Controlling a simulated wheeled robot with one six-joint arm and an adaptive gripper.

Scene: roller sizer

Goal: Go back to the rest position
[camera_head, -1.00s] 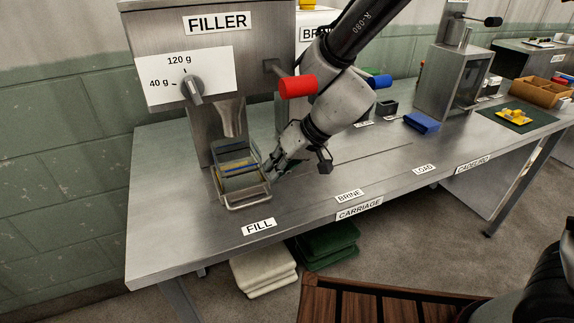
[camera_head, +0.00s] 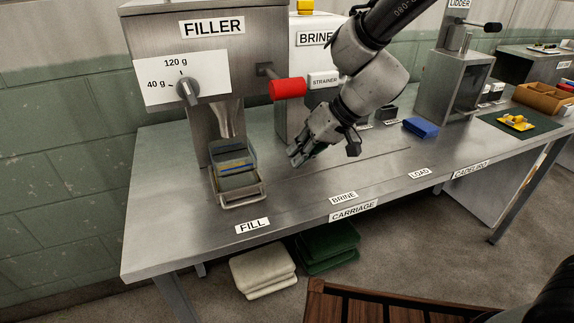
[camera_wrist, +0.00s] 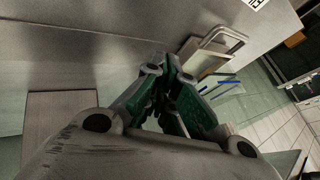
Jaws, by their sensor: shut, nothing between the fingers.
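My gripper (camera_head: 297,157) is shut and empty in the head view, above the steel table (camera_head: 300,213) and to the right of the carriage (camera_head: 237,184). The carriage is a metal frame holding a clear container, under the filler spout at the FILL label. A clear gap shows between my fingers and the carriage. In the wrist view my gripper (camera_wrist: 172,118) points toward the table, with the carriage (camera_wrist: 215,50) at upper right.
The filler (camera_head: 217,70) has a dial and a red handle (camera_head: 287,88). The brine unit (camera_head: 313,45) stands behind my arm. A blue block (camera_head: 421,127) and a green mat with a yellow item (camera_head: 516,122) lie to the right. The table front is clear.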

